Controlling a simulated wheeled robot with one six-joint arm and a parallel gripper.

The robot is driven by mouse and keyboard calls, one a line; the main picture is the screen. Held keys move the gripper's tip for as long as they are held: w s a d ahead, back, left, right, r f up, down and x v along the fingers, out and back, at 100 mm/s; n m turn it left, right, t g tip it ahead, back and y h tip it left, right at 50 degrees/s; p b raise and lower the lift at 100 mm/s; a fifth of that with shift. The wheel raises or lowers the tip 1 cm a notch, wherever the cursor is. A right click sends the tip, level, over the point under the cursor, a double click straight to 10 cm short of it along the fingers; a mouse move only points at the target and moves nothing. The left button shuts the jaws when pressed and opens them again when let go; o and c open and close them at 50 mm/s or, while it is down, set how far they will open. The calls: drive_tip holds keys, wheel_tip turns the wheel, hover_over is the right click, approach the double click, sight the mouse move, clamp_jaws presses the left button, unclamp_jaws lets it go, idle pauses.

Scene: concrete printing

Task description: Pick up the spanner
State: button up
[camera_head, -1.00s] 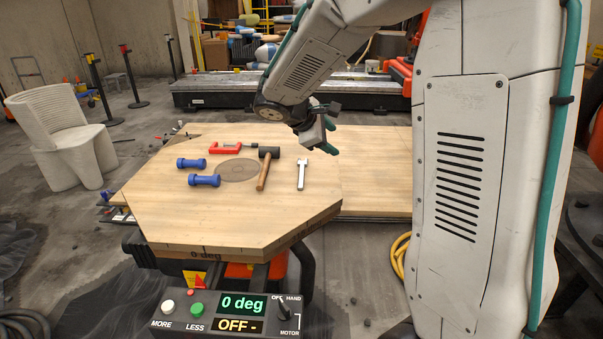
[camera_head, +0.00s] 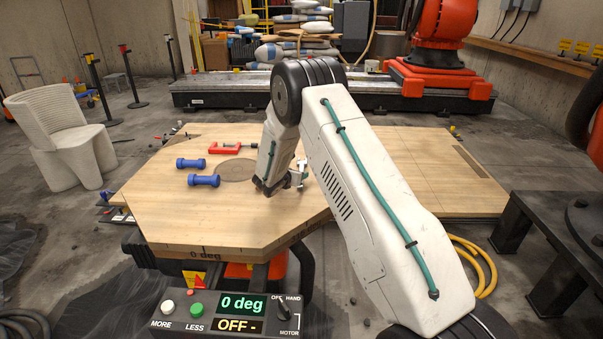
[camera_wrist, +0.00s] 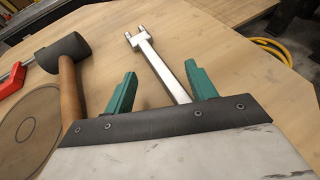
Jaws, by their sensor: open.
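The silver spanner (camera_wrist: 158,63) lies on the wooden table top, its forked head pointing away from my gripper in the wrist view. My gripper (camera_wrist: 160,78) is open, with its two green fingers apart on either side of the spanner's shaft. The spanner's near end is hidden behind the gripper body. How high the fingertips are above the table I cannot tell. In the head view my arm reaches down over the spanner, and only its head (camera_head: 303,165) seems to show; the fingers are mostly hidden there.
A hammer with a dark head (camera_wrist: 62,53) and wooden handle lies left of the spanner, beside a round disc mark (camera_wrist: 27,130). A red clamp (camera_head: 225,148) and two blue dumbbells (camera_head: 204,180) lie further left. The table's (camera_head: 215,225) front and right are clear.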

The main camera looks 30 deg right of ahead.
drive_tip(key=x, duration=0.5)
drive_tip(key=shift+w+f, duration=0.3)
drive_tip(key=shift+w, duration=0.1)
clamp_jaws()
